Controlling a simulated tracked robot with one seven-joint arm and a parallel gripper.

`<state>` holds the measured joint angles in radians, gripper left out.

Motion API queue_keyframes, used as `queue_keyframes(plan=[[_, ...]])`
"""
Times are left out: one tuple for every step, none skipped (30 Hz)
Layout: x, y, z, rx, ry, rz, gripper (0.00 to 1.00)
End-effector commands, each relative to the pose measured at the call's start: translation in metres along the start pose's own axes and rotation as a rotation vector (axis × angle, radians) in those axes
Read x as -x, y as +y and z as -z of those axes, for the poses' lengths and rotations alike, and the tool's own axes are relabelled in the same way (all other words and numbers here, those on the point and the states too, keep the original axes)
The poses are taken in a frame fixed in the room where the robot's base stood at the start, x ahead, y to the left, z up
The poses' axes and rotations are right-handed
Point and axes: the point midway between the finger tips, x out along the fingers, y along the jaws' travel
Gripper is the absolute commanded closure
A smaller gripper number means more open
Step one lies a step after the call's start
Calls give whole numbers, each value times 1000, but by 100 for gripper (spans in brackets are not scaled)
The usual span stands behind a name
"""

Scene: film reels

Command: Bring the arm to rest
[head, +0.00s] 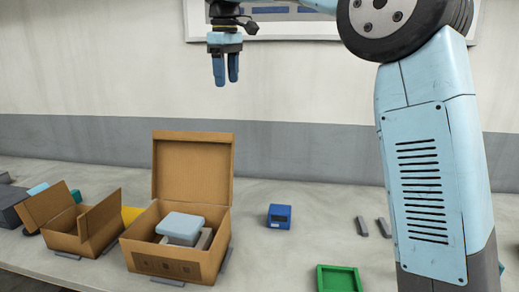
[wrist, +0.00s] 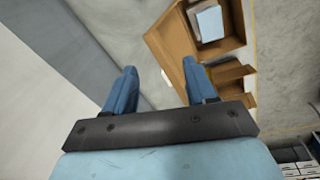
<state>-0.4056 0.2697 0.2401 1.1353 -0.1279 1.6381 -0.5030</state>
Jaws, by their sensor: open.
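My gripper (head: 226,82) hangs high above the table at the upper middle of the head view, its two blue fingers pointing down. In the wrist view the fingers (wrist: 155,82) stand apart with nothing between them. The gripper is open and empty, well clear of the boxes below. My arm fills the right side of the head view.
An open cardboard box (head: 150,262) with its lid up holds a light blue block (head: 181,225). A smaller open box (head: 66,240) stands to its left.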

Motion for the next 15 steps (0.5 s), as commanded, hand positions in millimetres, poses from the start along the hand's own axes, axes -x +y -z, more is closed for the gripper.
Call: queue_keyframes(plan=[[3,1,-19,-38,6,-15,44],[4,1,-28,-58,10,-22,44],[5,1,-41,-88,15,-31,44],[5,0,-50,-109,20,-38,44],[4,0,-60,-130,24,-44,44],[4,0,-73,-161,30,-54,44],[4,-1,-83,-183,34,-61,44],[3,-2,-93,-206,40,-68,44],[2,-3,-106,-236,45,-76,44],[0,-4,-116,-258,50,-82,44],[-1,-6,-127,-282,56,-88,44],[-3,-8,-140,-312,63,-96,44],[-5,-9,-151,-336,69,-102,44],[-7,-11,-161,-359,74,-106,44],[-10,-14,-174,-389,82,-114,44]])
